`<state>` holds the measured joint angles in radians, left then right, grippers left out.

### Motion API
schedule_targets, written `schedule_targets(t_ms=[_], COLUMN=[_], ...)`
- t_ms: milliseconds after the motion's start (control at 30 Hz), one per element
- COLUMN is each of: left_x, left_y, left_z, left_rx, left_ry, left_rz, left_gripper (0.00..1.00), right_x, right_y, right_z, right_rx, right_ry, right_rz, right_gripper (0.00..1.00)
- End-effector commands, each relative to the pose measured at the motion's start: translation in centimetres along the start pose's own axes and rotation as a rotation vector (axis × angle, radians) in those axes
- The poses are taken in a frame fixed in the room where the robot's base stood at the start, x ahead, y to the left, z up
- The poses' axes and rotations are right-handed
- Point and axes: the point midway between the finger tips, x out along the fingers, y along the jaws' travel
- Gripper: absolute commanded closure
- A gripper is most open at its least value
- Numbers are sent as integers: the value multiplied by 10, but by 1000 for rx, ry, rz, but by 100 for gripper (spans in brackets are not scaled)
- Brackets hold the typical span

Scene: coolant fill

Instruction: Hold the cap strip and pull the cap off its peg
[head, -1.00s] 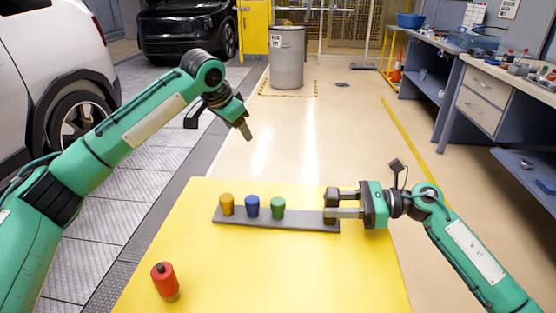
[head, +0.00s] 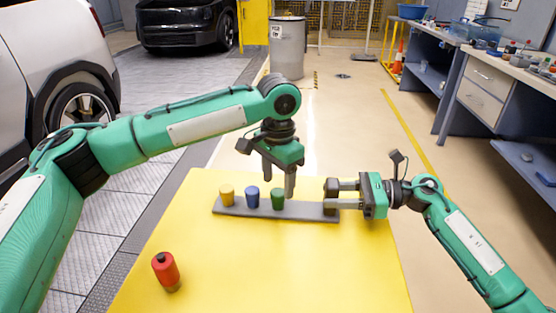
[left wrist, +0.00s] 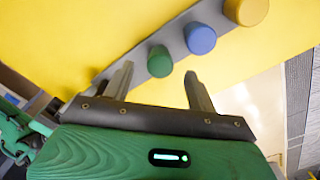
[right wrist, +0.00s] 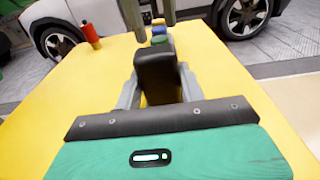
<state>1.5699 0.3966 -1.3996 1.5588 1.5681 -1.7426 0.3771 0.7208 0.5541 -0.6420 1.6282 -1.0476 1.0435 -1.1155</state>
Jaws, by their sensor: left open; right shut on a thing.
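The grey cap strip (head: 306,213) lies on the yellow table and carries a yellow cap (head: 227,196), a blue cap (head: 252,197) and a green cap (head: 278,200), all upright. My right gripper (head: 340,196) is shut on the dark block (right wrist: 157,75) at the strip's right end. My left gripper (head: 279,184) is open and points down just above and behind the green cap. In the left wrist view the green cap (left wrist: 159,61) shows between and beyond the two fingertips, with no clear contact. The pegs are hidden under the caps.
A red bottle with a dark top (head: 165,271) stands at the front left of the yellow table (head: 260,270). The table's front middle is clear. A grey bin (head: 287,50) and blue workbenches (head: 470,90) stand further back, with cars at the left.

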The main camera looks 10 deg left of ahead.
Motion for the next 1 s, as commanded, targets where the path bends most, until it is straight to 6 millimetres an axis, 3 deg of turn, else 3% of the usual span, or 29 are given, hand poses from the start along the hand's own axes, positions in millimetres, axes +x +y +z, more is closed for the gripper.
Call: schedule_targets(t_ms=[100, 300, 667, 700, 933, 967, 1000], left_x=[22, 43, 49, 49, 49, 49, 49], left_y=[0, -1, -1, -1, -1, -1, -1], left_z=[1, 0, 0, 0, 0, 0, 0], left_rx=[0, -1, -1, -1, -1, -1, -1], left_ry=[-2, 0, 1, 1, 1, 1, 1], left_rz=[1, 0, 0, 0, 0, 0, 0], left_gripper=[42, 42, 42, 44, 89, 89, 75], right_x=[0, 0, 0, 0, 0, 0, 0], right_y=[0, 0, 0, 0, 0, 0, 0], right_z=[0, 0, -1, -1, -1, -1, -1], right_rx=[1, 1, 1, 1, 1, 1, 1], right_ry=[1, 1, 1, 1, 1, 1, 1], right_rz=[0, 0, 0, 0, 0, 0, 0], right_gripper=[78, 78, 78, 78, 78, 78, 78])
